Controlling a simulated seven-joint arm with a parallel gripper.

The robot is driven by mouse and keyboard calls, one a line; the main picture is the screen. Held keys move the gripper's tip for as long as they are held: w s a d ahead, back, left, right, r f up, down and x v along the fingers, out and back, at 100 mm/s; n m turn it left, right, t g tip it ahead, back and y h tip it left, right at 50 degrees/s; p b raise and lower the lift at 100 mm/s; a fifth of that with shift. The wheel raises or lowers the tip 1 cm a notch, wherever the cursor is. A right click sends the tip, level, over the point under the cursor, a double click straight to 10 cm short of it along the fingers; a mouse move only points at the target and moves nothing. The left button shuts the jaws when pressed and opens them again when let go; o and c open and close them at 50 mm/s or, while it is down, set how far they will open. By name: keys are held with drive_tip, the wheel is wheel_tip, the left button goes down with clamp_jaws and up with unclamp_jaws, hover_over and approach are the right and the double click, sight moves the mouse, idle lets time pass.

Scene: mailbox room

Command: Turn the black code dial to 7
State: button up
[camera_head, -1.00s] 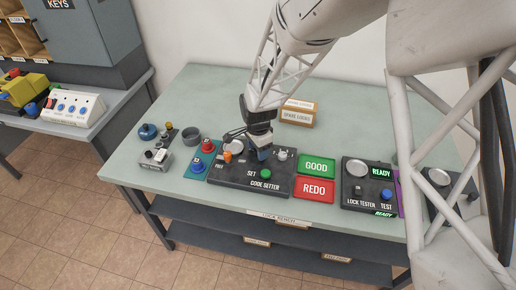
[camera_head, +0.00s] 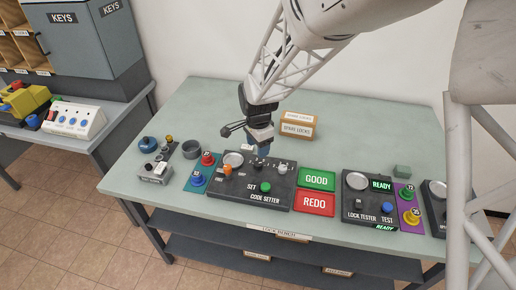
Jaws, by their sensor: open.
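The dark code setter panel (camera_head: 221,191) lies on the bench with white lettering and a green SET button (camera_head: 265,187). A small black dial (camera_head: 258,164) shows near the panel's back edge; its pointer and numbers are too small to read. My gripper (camera_head: 264,151) points down just above and behind the panel's back edge, close to the dial. It is open and appears empty. The jaws hide part of the back edge, and I cannot tell whether they touch the dial.
On the panel are a round metal plate (camera_head: 233,159), an orange knob (camera_head: 227,169) and a metal piece (camera_head: 282,168). Green GOOD (camera_head: 317,180) and red REDO (camera_head: 315,203) pads lie to the right, then the lock tester (camera_head: 366,215). A spare locks box (camera_head: 297,128) stands behind.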

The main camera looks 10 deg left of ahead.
sight(258, 163)
idle(0.4)
drive_tip(key=n, duration=1.6)
drive_tip(key=shift+n, duration=0.4)
drive_tip(key=shift+f, duration=0.1)
drive_tip(key=shift+f, duration=3.8)
